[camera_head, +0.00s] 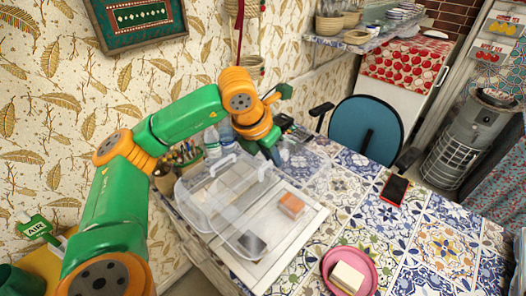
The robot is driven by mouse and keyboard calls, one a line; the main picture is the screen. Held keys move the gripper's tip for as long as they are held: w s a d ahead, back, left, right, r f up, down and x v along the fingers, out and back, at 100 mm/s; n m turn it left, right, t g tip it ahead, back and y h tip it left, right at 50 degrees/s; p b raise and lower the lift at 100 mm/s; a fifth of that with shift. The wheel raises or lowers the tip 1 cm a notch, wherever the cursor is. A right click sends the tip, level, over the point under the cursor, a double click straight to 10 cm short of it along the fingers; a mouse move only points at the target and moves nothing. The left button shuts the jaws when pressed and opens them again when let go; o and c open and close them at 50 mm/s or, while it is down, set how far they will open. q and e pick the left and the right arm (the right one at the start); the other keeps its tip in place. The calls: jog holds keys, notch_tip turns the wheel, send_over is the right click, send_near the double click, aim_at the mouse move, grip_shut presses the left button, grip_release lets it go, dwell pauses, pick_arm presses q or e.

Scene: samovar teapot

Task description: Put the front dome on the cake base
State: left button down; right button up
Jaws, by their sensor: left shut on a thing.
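A clear, box-shaped dome (207,182) stands over the white tray-like base (301,237) on the tiled table. Its see-through walls overlap, so I cannot tell whether it is one dome or two, or whether it touches the base. My left gripper (274,156) is at the dome's far right corner, shut on what looks like its edge; the fingertips are hard to make out. An orange-brown block (291,205) sits on the base's right part. A pink plate (328,272) with a pale block (347,277) lies at the front. My right gripper is out of view.
Bottles (212,141) and a holder with pens (183,156) stand behind the dome by the wall. A dark phone (394,190) lies on the table. A blue chair (366,128) stands behind. Tabletop between phone and plate is clear.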

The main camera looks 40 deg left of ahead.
aim_at(279, 173)
pick_arm(q)
jog(key=d+f+b, duration=0.2)
jog(key=shift+s+f, duration=0.2)
jog(key=shift+f, duration=0.1)
notch_tip(279, 173, down, 10)
jog(key=b, duration=1)
jog(key=shift+a+f, duration=0.2)
jog(key=shift+a, duration=0.25)
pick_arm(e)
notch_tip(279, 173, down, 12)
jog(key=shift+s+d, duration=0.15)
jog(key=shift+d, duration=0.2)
pick_arm(q)
jog(key=shift+r, duration=0.1)
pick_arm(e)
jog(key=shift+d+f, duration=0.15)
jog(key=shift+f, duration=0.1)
pick_arm(q)
jog(key=shift+f, duration=0.25)
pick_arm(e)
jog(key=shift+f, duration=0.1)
